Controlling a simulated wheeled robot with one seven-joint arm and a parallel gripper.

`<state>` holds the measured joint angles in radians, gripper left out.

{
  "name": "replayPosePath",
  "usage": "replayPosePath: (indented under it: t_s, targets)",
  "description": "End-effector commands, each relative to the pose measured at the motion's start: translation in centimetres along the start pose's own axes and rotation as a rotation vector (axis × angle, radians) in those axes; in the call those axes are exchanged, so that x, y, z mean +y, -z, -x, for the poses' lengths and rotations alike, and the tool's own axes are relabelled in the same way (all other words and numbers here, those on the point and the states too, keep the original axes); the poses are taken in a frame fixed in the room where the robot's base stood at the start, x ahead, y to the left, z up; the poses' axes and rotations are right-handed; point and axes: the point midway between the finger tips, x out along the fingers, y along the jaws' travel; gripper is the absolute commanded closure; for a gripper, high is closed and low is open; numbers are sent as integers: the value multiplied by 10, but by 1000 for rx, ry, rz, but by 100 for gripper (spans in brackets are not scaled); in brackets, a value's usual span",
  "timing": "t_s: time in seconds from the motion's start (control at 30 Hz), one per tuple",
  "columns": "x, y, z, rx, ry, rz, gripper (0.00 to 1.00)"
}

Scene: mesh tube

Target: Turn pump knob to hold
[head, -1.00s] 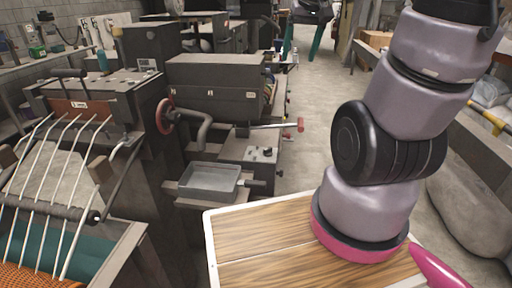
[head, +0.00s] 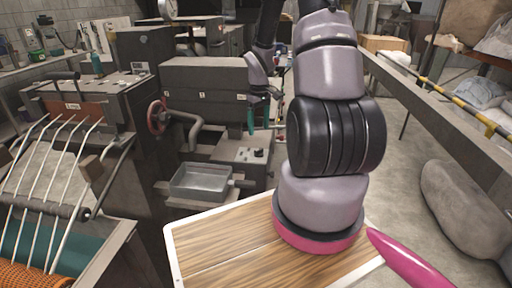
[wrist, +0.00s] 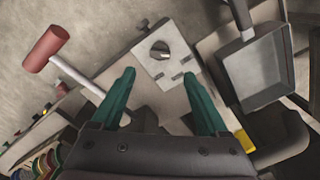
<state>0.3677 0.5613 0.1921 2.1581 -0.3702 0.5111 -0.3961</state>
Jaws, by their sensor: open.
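The pump knob (head: 259,153) is a small dark knob on top of the grey control box (head: 230,152) in the head view. In the wrist view, the knob (wrist: 160,50) sits on a pale square plate (wrist: 165,68), with small slots or marks beside it. My gripper (wrist: 160,76) has two teal fingers spread apart, with nothing between them. The knob shows just beyond and between the fingertips, apart from them. In the head view, my gripper (head: 256,118) hangs above the control box.
A grey tray (head: 200,182) stands left of the box; it is at the right in the wrist view (wrist: 253,72). A red handwheel (head: 158,116) and roller press stand further left.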

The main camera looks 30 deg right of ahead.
Motion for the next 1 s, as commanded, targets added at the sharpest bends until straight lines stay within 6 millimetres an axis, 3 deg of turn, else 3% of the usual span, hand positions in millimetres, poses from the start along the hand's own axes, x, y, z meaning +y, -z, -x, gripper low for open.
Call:
replayPosePath:
  t_s: [0.4, 0.6, 0.87, 0.9, 1.0]
  targets:
    - [-1, -1, -76, -3, 2, 1, 22]
    - [-1, 0, -90, -1, 1, -1, 22]
    - [0, 0, -92, 0, 0, -1, 22]
    - [0, 0, -91, 0, 0, -1, 26]
    - [0, 0, -91, 0, 0, -1, 65]
